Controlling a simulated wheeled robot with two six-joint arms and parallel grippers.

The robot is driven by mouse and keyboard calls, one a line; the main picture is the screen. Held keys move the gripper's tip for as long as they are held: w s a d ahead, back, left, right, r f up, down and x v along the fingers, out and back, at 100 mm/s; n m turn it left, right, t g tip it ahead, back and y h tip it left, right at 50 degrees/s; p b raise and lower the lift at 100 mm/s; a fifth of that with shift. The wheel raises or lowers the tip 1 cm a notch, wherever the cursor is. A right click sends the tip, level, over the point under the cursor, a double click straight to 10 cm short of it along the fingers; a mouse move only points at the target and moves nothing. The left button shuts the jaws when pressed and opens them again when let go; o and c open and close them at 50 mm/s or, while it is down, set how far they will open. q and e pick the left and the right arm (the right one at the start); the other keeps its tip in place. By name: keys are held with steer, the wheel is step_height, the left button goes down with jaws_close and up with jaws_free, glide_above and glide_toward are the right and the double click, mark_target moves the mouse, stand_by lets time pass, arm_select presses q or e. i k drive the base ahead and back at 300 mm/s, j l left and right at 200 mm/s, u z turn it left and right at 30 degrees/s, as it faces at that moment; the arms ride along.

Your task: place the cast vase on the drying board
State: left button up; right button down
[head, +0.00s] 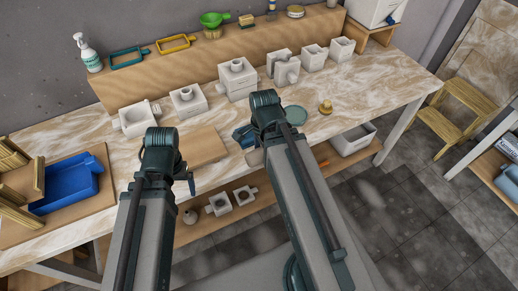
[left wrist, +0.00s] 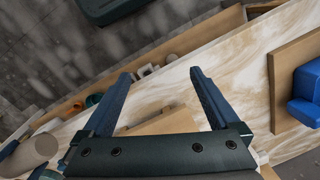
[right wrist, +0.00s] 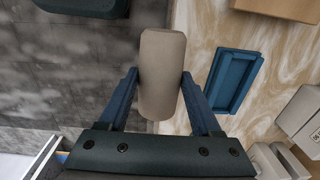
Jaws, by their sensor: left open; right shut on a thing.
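The cast vase, a plain beige cylinder (right wrist: 162,75), is between the fingers of my right gripper (right wrist: 160,80), which is shut on it. The vase also shows in the head view (head: 255,157) and at the lower left of the left wrist view (left wrist: 32,152). It is held near the table's front edge, to the right of a flat wooden board (head: 207,147), which looks like the drying board. The board is bare where I see it; my left arm hides part of it. My left gripper (left wrist: 163,75) is open and empty, close to the board.
A blue basin (head: 65,185) stands at the left. White moulds (head: 187,101) line the back below a raised shelf (head: 220,62). More moulds sit on the lower shelf.

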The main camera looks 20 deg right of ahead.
mark_target(193, 148)
steer(key=u, duration=1.8)
steer(key=k+l, duration=0.15)
steer(key=k, duration=0.45)
steer(key=k+l, duration=0.15)
steer(key=k, duration=0.45)
